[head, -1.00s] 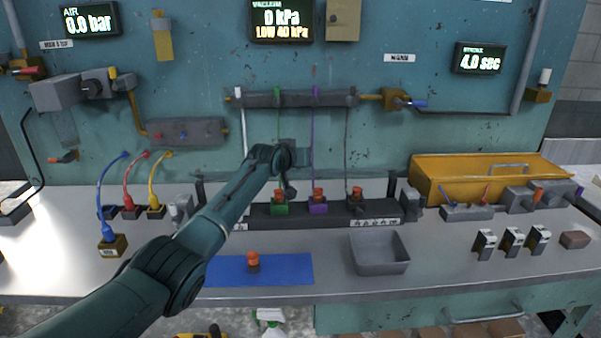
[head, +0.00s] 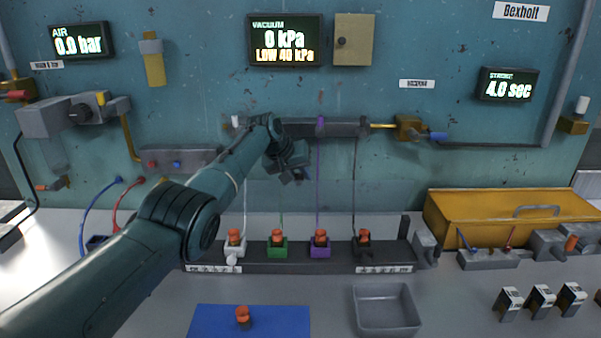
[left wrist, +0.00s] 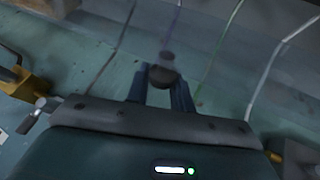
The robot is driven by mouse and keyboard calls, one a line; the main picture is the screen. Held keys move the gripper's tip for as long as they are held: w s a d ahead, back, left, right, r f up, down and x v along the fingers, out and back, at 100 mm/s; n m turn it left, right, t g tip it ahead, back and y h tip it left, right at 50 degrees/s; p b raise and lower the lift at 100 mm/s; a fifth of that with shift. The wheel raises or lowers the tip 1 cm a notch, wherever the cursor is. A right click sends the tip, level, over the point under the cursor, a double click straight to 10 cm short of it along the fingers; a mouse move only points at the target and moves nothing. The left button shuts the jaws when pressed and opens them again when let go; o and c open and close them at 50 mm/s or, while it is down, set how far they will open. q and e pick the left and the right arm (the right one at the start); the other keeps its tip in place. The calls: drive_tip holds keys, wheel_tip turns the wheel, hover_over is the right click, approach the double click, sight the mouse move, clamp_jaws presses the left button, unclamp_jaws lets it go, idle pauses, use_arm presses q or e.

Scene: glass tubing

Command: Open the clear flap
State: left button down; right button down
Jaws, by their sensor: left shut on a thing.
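The clear flap (head: 345,188) shows as a faint see-through sheet above the row of coloured sockets, in front of the wall. Its edges are hard to make out. My left gripper (head: 298,176) is in front of the wall, just below the dark manifold bar. In the left wrist view the left gripper (left wrist: 161,88) is shut on a dark round knob (left wrist: 164,72), with the see-through sheet (left wrist: 225,65) beyond it. The flap looks raised off the sockets; its exact angle cannot be told. My right gripper is not in view.
A dark rail (head: 338,255) holds white, green, purple and black sockets with orange-capped parts. A blue mat (head: 275,322) with one orange-capped part and an empty grey tray (head: 386,310) lie in front. A yellow box (head: 480,207) stands at right. Thin tubes hang from the manifold bar (head: 345,128).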

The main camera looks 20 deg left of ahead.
use_arm(q)
drive_tip(key=shift+s+a+f+g, duration=0.1)
drive_tip(key=shift+f+g, duration=0.2)
drive_tip(key=shift+f, duration=0.1)
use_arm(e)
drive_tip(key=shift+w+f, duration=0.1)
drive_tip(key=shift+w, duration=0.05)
use_arm(q)
drive_tip(key=shift+f, duration=0.1)
drive_tip(key=c, duration=1.3)
unclamp_jaws()
drive_tip(key=shift+o, duration=0.5)
drive_tip(key=shift+r, duration=0.25)
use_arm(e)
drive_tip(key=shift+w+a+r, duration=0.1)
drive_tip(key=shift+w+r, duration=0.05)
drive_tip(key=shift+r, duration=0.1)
use_arm(q)
drive_tip(key=shift+r, duration=0.15)
drive_tip(key=shift+p+v, duration=0.5)
drive_tip(key=shift+v, duration=0.6)
drive_tip(key=b+v, duration=0.2)
drive_tip(key=v, duration=0.8)
drive_tip(key=shift+s+r, duration=0.2)
drive_tip(key=shift+s, duration=0.05)
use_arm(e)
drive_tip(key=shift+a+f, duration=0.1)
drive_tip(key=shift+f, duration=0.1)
